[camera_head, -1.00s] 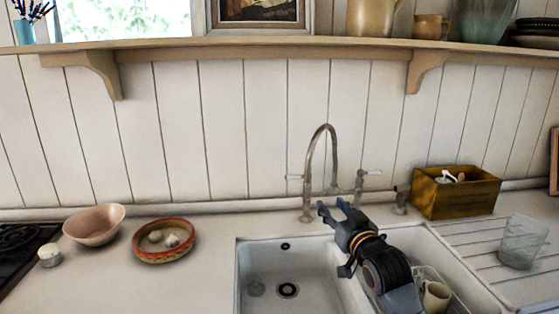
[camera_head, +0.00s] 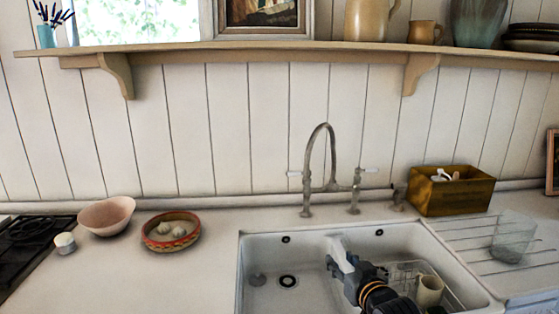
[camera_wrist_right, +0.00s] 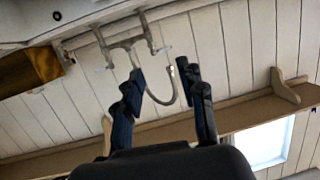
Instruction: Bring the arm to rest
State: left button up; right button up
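My right gripper (camera_head: 338,262) is over the white double sink (camera_head: 262,300), near the divider between its basins. In the right wrist view its two fingers (camera_wrist_right: 160,78) stand apart with nothing between them, so it is open and empty. Beyond the fingers in that view are the tap (camera_wrist_right: 150,45) and the panelled wall, seen upside down. My left gripper is not in either view.
The tap (camera_head: 310,170) rises behind the sink. A mug (camera_head: 429,291) sits in a wire rack in the right basin. A glass (camera_head: 512,240) and wooden box (camera_head: 450,190) stand at right. A bowl with garlic (camera_head: 171,215), pink bowl (camera_head: 106,214) and hob stand left.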

jog(key=s+d+f+g+h, duration=0.25)
jog(key=s+f+g, duration=0.35)
jog(key=s+f, duration=1.1)
jog(key=s+d+f+g, duration=0.2)
jog(key=s+g, duration=0.1)
jog(key=s, duration=0.8)
jog(key=s+d+f+g, duration=0.1)
jog(key=s+f+g, duration=0.1)
jog(key=s, duration=0.9)
notch_tip(320, 180, down, 29)
jog(key=s+g, duration=0.2)
jog(key=s+d+f, duration=0.3)
jog(key=s+f, duration=1)
jog(key=s, duration=0.3)
jog(key=shift+f+g+h, duration=0.4)
jog(key=shift+h, duration=0.05)
jog(key=shift+d, duration=0.1)
